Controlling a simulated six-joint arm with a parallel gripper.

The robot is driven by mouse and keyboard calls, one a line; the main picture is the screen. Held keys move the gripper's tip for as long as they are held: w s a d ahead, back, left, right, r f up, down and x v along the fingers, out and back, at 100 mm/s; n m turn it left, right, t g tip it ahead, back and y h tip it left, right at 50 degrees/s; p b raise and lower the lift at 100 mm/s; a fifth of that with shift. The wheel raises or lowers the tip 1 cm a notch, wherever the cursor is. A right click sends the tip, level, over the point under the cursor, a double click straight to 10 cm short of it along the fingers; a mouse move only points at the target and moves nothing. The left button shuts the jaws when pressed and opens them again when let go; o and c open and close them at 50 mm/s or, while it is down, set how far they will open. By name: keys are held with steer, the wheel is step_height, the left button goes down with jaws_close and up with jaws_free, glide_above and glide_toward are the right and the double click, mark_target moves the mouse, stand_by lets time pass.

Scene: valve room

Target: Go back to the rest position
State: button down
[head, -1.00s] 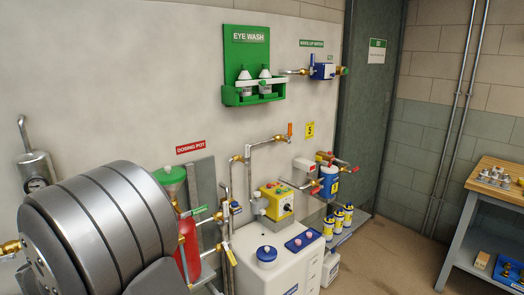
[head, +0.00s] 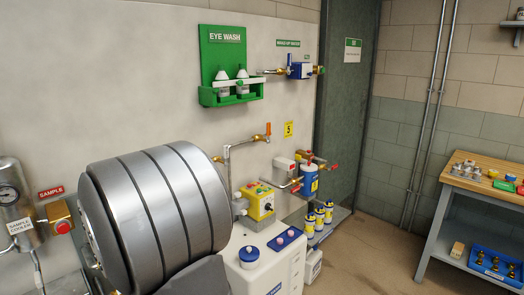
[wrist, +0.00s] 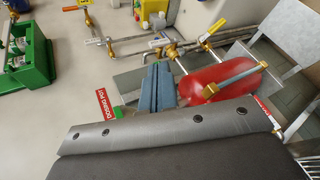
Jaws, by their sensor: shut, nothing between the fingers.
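My gripper (wrist: 158,70) shows in the wrist view as two blue-grey fingers. They are pressed together with nothing between them. They point at open space near a red vessel (wrist: 218,88), apart from the fittings as far as I can tell. In the head view my large grey arm link fills the lower left and my gripper is hidden. A red "DOSING POT" sign (wrist: 109,105) is left of the fingers in the wrist view.
A green eye wash station (head: 225,97) is on the wall. A sample cooler (head: 17,205) stands at far left. A white tank (head: 265,262), yellow control box (head: 259,201) and blue canister (head: 309,181) are right of my arm. A wooden bench (head: 486,180) is at right, with clear floor before it.

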steer(key=d+r+m+g, duration=0.2)
steer(key=d+m, duration=0.4)
steer(key=d, duration=1.1)
steer(key=d+r+m+g, duration=0.3)
steer(key=d+m, duration=0.4)
steer(key=d, duration=1)
steer(key=s+d+r+m, duration=0.3)
steer(key=s+d+m, duration=0.25)
steer(key=d, duration=0.55)
steer(key=s+f+m, duration=0.1)
steer(key=s+m, duration=0.2)
steer(key=s, duration=0.8)
steer(key=shift+d+f, duration=0.2)
steer(key=shift+d, duration=0.25)
steer(key=s+a+f+g+y, duration=0.1)
steer(key=s+a+f+y, duration=0.1)
steer(key=s+a+f, duration=1.1)
steer(key=s+f, duration=0.3)
steer(key=shift+s+n+y, duration=0.2)
steer(key=shift+n+y, duration=0.15)
steer(key=shift+y, duration=0.05)
